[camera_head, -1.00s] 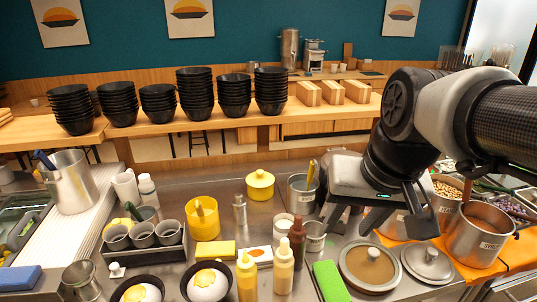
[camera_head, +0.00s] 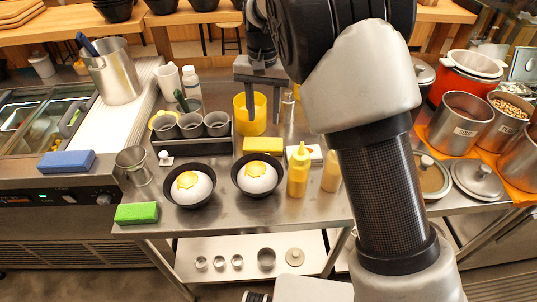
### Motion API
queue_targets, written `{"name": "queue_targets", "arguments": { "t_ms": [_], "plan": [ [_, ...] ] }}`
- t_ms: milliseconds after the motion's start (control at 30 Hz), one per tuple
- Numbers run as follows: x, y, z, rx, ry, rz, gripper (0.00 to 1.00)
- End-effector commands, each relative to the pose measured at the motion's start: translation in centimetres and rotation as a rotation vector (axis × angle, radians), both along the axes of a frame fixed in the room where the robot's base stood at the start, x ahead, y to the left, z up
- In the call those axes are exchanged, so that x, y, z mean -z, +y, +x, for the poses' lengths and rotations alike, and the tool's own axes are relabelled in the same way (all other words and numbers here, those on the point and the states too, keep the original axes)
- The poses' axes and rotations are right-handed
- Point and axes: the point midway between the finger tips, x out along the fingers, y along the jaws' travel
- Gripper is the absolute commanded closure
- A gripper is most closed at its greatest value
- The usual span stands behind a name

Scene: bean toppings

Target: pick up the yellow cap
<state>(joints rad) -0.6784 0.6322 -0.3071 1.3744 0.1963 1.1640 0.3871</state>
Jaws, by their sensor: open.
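A yellow cup (camera_head: 241,124) stands on the steel counter in the middle, behind the black bowls. My gripper (camera_head: 263,115) points down at this cup. Its two dark fingers are apart, one overlapping the cup and the other beside its right edge in the picture. I cannot tell whether they touch it. No separate yellow cap is clearly recognizable. A yellow squeeze bottle (camera_head: 298,175) with a pointed yellow top stands in front, and a small yellow item (camera_head: 162,121) shows at the left end of a dark tray.
The dark tray (camera_head: 194,147) with small metal cups is left of the yellow cup. A yellow block (camera_head: 263,146) lies in front of it. Two black bowls (camera_head: 190,203) hold white domes with yellow tops. A metal pitcher (camera_head: 114,78) stands at back left. Bare counter shows at front.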

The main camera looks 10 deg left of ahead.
Motion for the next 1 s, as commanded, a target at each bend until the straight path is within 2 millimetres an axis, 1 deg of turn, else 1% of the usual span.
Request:
{"name": "queue_targets", "arguments": {
  "t_ms": [167,400,500,600,867,1000],
  "plan": [
    [3.4,0.0,-0.1,0.000,0.005,-0.005,0.59],
    [8.6,-0.1,0.0,-0.001,0.004,-0.004,0.59],
    [10.3,-0.1,0.0,0.000,0.003,-0.004,0.59],
    [11.4,-0.1,0.0,0.000,0.002,-0.002,0.59],
    [12.8,-0.3,0.2,-0.001,0.002,-0.002,0.59],
    [14.7,-0.7,0.4,0.001,0.003,-0.003,0.59]
  ]
}}
